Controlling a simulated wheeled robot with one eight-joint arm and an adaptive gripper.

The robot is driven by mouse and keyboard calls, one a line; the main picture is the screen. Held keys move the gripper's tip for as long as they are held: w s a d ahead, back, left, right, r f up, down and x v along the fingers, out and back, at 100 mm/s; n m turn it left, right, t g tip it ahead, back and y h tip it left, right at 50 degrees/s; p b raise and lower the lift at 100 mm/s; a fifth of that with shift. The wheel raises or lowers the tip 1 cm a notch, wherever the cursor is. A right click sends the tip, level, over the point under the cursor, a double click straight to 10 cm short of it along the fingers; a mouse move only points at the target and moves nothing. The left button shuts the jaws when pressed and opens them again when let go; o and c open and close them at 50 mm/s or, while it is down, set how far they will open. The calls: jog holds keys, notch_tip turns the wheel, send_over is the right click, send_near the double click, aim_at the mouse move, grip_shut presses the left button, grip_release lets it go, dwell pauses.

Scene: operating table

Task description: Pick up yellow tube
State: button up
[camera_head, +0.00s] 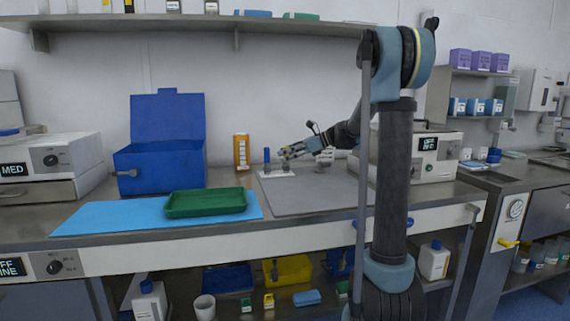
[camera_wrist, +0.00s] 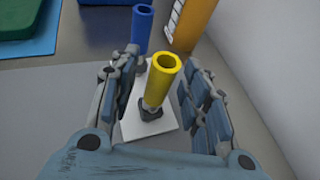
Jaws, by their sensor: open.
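The yellow tube (camera_wrist: 160,80) stands upright in a dark holder (camera_wrist: 151,108) on a white plate (camera_wrist: 148,124) in the wrist view. My gripper (camera_wrist: 164,75) is open, with one finger on each side of the tube and visible gaps to both. In the head view my gripper (camera_head: 286,155) is at the white plate (camera_head: 277,174), and the yellow tube cannot be made out there. A blue tube (camera_wrist: 142,28) stands upright beyond the yellow one; it also shows in the head view (camera_head: 267,158).
A yellow-orange rack (camera_wrist: 196,22) stands close behind, near the wall. An open blue box (camera_head: 160,163) and a green tray (camera_head: 205,203) on a blue mat (camera_head: 90,218) are to the left. A grey mat (camera_head: 310,195) in front is clear.

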jog(key=shift+a+f, duration=0.1)
jog(key=shift+a, duration=0.15)
grip_shut()
